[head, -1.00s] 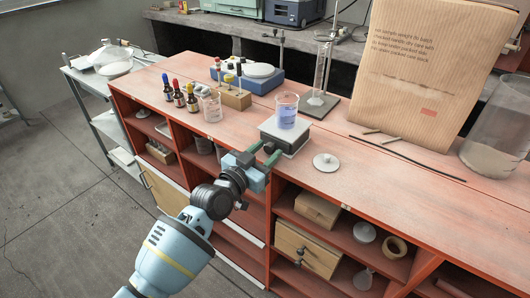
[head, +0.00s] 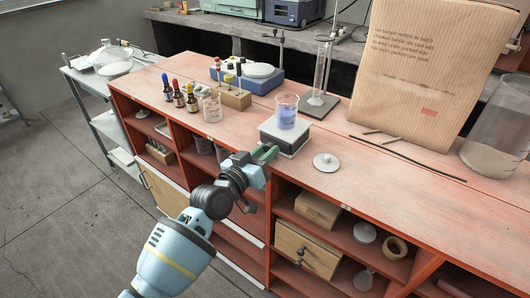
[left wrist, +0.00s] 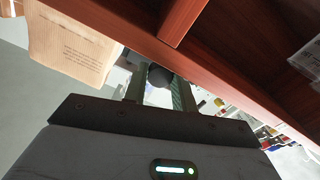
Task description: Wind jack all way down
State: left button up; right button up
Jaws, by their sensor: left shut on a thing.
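The lab jack (head: 285,138) is a low block with a pale top plate near the front edge of the red bench. A beaker of blue liquid (head: 286,111) stands upright on it. My left gripper (head: 267,154) reaches the front of the jack from the lower left. In the left wrist view its fingers (left wrist: 159,92) are shut on a dark round knob (left wrist: 158,75). In the head view the gripper hides the knob. My right gripper is not in view.
A white lidded disc (head: 326,162) lies right of the jack. A wooden block (head: 235,99) and an empty beaker (head: 211,106) stand to its left. A graduated cylinder (head: 321,72) is behind, and a large brown paper bag (head: 428,75) stands at the right.

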pick_arm(q)
jog(key=o, duration=1)
jog(key=shift+s, duration=0.1)
jog(key=v, duration=0.7)
jog(key=shift+s+a+p, duration=0.25)
jog(key=shift+p, duration=0.1)
